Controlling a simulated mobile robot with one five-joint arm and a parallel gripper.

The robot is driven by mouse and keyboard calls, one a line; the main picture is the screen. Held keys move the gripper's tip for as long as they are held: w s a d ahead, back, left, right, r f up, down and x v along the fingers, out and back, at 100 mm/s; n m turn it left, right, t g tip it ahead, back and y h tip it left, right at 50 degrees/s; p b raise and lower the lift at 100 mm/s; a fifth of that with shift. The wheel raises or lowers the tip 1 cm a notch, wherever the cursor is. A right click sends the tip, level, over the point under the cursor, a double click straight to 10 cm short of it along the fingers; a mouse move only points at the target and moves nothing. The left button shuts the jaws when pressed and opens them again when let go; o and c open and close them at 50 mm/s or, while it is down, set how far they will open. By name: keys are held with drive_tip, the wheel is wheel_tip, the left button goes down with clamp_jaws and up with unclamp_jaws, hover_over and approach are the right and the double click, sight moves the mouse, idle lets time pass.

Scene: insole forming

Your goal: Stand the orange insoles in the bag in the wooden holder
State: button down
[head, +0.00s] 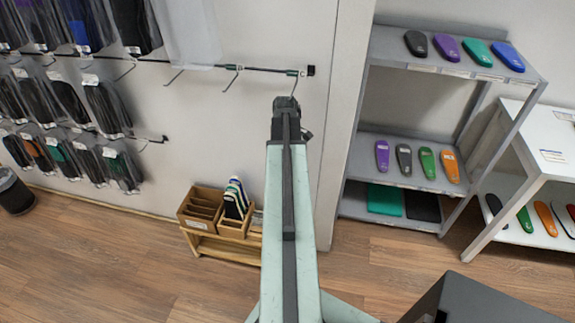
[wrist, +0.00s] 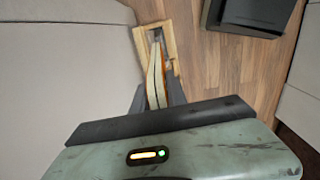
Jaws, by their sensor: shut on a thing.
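In the wrist view my gripper (wrist: 156,92) is shut on a slim upright pack (wrist: 154,78), seen edge-on. The pack is pale cream with dark edges and a little orange on its right side, consistent with the bagged orange insoles. Its far end is at the opening of a light wooden holder (wrist: 168,40); I cannot tell whether it is inside or above. In the head view a wooden holder (head: 202,207) with slots stands on a low wooden bench (head: 222,248). My arm hides my fingers, the pack and the bench's right end there.
A smaller wooden box (head: 231,230) holds several upright insoles. Bagged insoles (head: 65,105) hang on the left wall, above a dark bin (head: 15,192). A grey shelf (head: 400,180) and a white table (head: 545,165) with insoles stand at right. The wooden floor (head: 130,250) is open.

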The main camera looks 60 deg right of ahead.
drive_tip(key=f+b, duration=1)
drive_tip(key=f, duration=0.1)
drive_tip(key=shift+s+b, duration=0.35)
drive_tip(key=shift+s, duration=0.05)
wheel_tip(320, 180, down, 3)
drive_tip(key=b, duration=0.2)
drive_tip(key=shift+b, duration=0.4)
drive_tip(key=shift+a+f+b, duration=0.15)
drive_tip(key=shift+b, duration=0.15)
wheel_tip(320, 180, down, 4)
drive_tip(key=b, duration=0.3)
drive_tip(key=shift+b, duration=0.35)
drive_tip(key=shift+s+f+b, duration=0.1)
drive_tip(key=shift+f+b, duration=0.25)
drive_tip(key=shift+b, duration=0.25)
drive_tip(key=shift+s+a+f+b, duration=0.1)
drive_tip(key=shift+a+f+b, duration=0.05)
drive_tip(key=shift+f+b, duration=1.4)
drive_tip(key=shift+r, duration=0.15)
